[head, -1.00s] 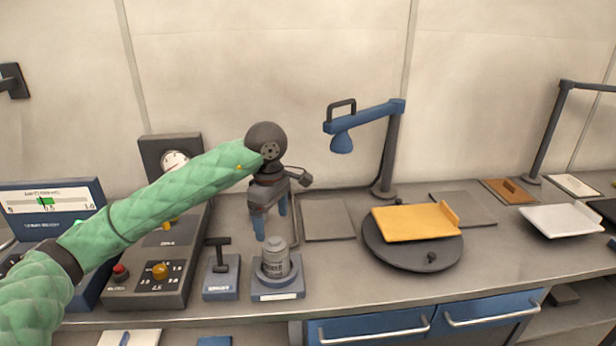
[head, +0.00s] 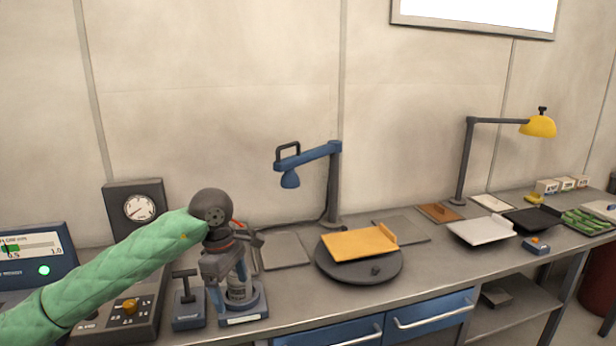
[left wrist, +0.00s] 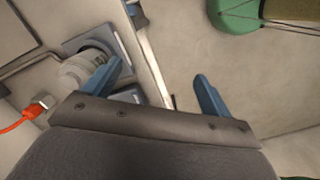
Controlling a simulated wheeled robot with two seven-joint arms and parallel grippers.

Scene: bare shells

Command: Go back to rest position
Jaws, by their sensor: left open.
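My left gripper (head: 229,294) is open, fingers pointing down, in front of a grey ribbed jar (head: 238,291) on a small blue-grey base (head: 244,316) in the head view. The fingers partly hide the jar. In the left wrist view, the gripper (left wrist: 157,88) has nothing between its blue fingers. The jar (left wrist: 82,70) shows beside and behind the left finger there; whether they touch cannot be told. My left arm, in a green quilted sleeve, reaches in from the lower left. My right gripper is not in view.
A turntable (head: 350,272) bears a yellow tray (head: 352,243). A blue lamp arm (head: 312,156) rises behind. An orange cable (left wrist: 22,120) lies near the jar.

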